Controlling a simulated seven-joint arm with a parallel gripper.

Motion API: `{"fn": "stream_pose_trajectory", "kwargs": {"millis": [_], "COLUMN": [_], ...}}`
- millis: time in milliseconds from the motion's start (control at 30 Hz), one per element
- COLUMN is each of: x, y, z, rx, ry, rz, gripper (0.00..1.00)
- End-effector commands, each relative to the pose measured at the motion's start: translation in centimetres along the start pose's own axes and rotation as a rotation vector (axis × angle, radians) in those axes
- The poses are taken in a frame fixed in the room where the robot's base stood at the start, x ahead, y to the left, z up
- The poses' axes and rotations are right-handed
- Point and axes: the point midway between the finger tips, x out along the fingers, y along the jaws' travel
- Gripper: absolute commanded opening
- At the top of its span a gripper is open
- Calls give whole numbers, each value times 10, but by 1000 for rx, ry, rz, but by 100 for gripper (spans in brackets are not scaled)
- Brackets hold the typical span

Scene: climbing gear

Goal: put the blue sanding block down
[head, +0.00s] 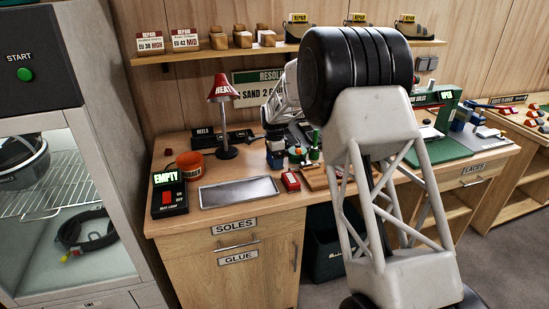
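My gripper (275,147) is small in the head view and points down over the middle of the workbench, just right of the red lamp. A small blue and dark block-like thing (275,160) shows directly under it. I cannot tell whether this is the blue sanding block, whether the fingers grip it, or whether it touches the bench. Another small blue thing (295,155) lies just to the right, beside green-topped items. My large pale arm hides part of the bench behind it.
A grey metal tray (239,192) lies empty at the bench's (170,233) front. A red HEAT lamp (224,92), an orange-red tub (190,164) and a box reading EMPTY (169,190) stand left. A small red item (290,181) lies right of the tray. A shelf (200,55) hangs behind.

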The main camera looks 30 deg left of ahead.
Motion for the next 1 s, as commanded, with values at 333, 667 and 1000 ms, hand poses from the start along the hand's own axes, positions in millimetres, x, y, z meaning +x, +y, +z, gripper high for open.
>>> {"fn": "stream_pose_trajectory", "kwargs": {"millis": [333,667,1000], "x": [-1,-23,-74], "y": [0,0,0], "z": [0,0,0], "rx": [0,0,0], "ry": [0,0,0], "rz": [0,-2,-1], "gripper": [100,100,100]}}
